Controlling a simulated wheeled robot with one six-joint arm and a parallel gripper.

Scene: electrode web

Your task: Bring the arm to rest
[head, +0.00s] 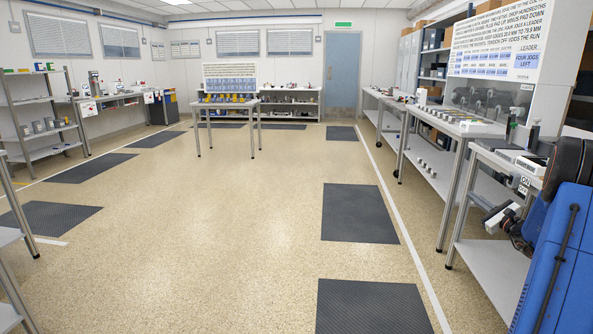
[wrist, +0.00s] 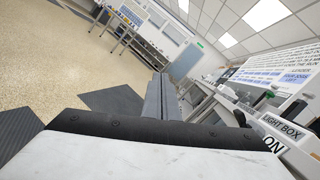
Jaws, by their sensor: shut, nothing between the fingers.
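My gripper (wrist: 160,92) shows in the wrist view as grey fingers pressed together, reaching away from the camera beyond the black and white wrist parts. It is shut with nothing between the fingers. The wrist view is strongly tilted. In the head view, my arm is folded at the right edge, by the blue part of my body. The fingertips cannot be made out clearly there.
A bench (head: 483,145) with signs and small equipment runs along the right, close to my arm. In the wrist view, a LIGHT BOX sign (wrist: 282,127) stands at the right. A table (head: 226,104) stands at the back. The speckled floor (head: 220,220) is clear.

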